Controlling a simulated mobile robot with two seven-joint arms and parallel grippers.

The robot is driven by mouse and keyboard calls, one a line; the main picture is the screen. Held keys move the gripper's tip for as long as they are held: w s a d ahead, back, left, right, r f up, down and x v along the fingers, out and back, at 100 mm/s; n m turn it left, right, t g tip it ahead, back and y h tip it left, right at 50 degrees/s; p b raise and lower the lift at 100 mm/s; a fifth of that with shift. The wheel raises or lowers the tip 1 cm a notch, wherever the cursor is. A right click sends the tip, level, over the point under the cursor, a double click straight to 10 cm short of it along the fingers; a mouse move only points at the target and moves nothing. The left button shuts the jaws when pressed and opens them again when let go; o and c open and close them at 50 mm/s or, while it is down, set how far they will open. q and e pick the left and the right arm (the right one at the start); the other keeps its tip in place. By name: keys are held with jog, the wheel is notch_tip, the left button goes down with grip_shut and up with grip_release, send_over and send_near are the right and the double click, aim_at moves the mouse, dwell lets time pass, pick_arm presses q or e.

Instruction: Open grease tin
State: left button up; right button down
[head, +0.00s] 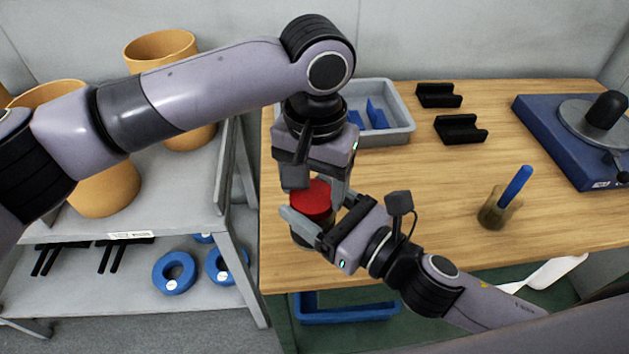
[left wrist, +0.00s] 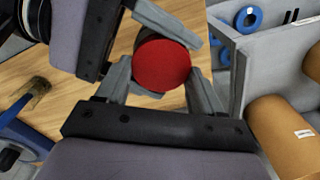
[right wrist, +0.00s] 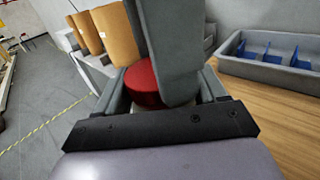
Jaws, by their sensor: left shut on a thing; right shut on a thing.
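The grease tin has a red lid (head: 312,196) and a dark grey body (head: 303,240), seen upright near the left edge of the wooden table in the head view. My left gripper (head: 318,190) comes down from above and is shut on the red lid (left wrist: 162,66), whose round top shows between its fingers in the left wrist view. My right gripper (head: 308,222) reaches in from the lower right and is shut on the tin's body, below the lid. In the right wrist view the red lid (right wrist: 143,84) is partly covered by the left gripper's finger, and the body is mostly hidden.
A grey tray (head: 397,128) with blue dividers stands behind on the wooden table (head: 400,190). Two black holders (head: 460,129), a cup with a blue-handled brush (head: 500,208) and a blue-based device (head: 560,130) are to the right. A grey shelf (head: 165,215) with orange containers stands left.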

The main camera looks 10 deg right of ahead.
pick_arm(q)
jog(key=shift+s+d, duration=0.2)
jog(key=shift+s, duration=0.1)
jog(key=o, duration=1.2)
jog(key=shift+c, duration=0.2)
jog(key=shift+w, duration=0.1)
jog(key=shift+a, duration=0.1)
jog(key=shift+w+r, duration=0.1)
jog(key=shift+r, duration=2.2)
jog(key=shift+c, duration=0.3)
jog(key=r+m, duration=0.3)
jog(key=shift+a, duration=0.2)
jog(key=shift+f, duration=3.85)
